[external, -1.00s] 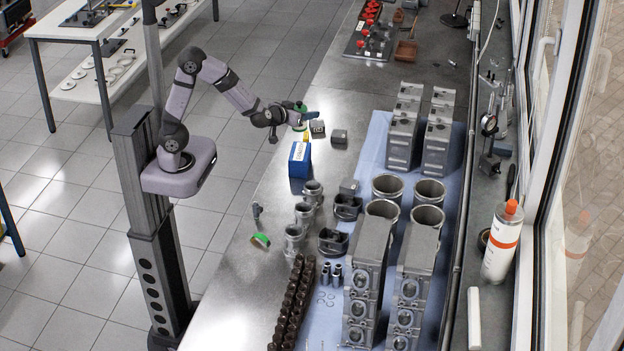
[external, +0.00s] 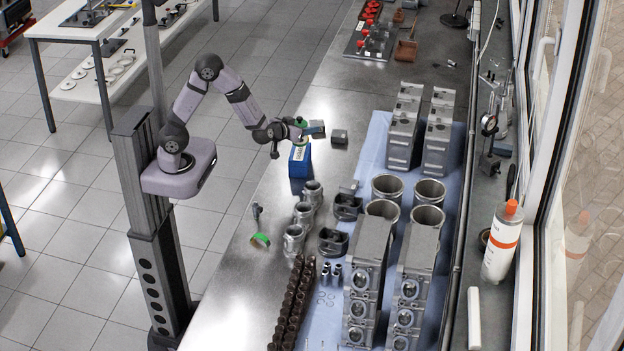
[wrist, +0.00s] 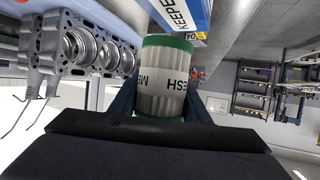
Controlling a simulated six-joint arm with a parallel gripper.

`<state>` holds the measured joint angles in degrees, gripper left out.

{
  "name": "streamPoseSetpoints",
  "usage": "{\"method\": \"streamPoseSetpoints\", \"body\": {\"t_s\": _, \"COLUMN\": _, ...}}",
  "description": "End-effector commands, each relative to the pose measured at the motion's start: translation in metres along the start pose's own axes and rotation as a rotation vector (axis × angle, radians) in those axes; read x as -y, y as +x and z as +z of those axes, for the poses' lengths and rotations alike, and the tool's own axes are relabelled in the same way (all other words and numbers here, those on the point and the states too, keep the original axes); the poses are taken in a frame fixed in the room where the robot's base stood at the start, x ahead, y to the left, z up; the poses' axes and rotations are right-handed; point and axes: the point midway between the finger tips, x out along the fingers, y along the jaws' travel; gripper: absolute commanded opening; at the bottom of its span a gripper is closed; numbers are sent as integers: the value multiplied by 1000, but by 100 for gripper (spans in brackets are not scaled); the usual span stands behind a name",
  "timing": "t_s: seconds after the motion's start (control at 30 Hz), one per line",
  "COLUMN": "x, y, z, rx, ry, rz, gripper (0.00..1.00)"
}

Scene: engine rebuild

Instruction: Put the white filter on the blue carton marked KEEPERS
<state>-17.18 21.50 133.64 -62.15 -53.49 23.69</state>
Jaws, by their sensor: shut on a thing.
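The white filter (wrist: 160,78) has green end caps and printed lettering. My gripper (external: 300,127) is shut on it, with a dark finger on each side in the wrist view. The blue carton (external: 299,165) stands on the metal bench, with a white label on its top. In the wrist view the carton (wrist: 198,14) shows at the upper edge, with part of the word KEEPERS readable. The filter is upright over the carton's top, its lower end at or very close to it. I cannot tell whether they touch.
Small dark blocks (external: 339,136) lie just beyond the carton. Engine blocks and liners (external: 387,188) fill the blue mat on the right. The bench left of the carton is clear.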

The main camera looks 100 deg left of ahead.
Motion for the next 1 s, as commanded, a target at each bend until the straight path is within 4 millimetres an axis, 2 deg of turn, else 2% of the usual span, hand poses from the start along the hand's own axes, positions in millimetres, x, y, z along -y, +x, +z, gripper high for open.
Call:
{"method": "streamPoseSetpoints", "body": {"t_s": 0.1, "x": 1, "y": 6, "z": 15, "rx": 3, "ry": 4, "rz": -2, "gripper": 17}}
{"method": "streamPoseSetpoints", "body": {"t_s": 0.3, "x": 0, "y": 12, "z": 30, "rx": 0, "ry": 1, "rz": 0, "gripper": 17}}
{"method": "streamPoseSetpoints", "body": {"t_s": 0.77, "x": 0, "y": 15, "z": 36, "rx": 0, "ry": 0, "rz": 0, "gripper": 17}}
{"method": "streamPoseSetpoints", "body": {"t_s": 0.8, "x": 0, "y": 15, "z": 37, "rx": 1, "ry": 0, "rz": 0, "gripper": 45}}
{"method": "streamPoseSetpoints", "body": {"t_s": 0.87, "x": 0, "y": 15, "z": 36, "rx": 1, "ry": 0, "rz": 0, "gripper": 60}}
{"method": "streamPoseSetpoints", "body": {"t_s": 1.0, "x": 0, "y": 14, "z": 36, "rx": 1, "ry": 0, "rz": 0, "gripper": 62}}
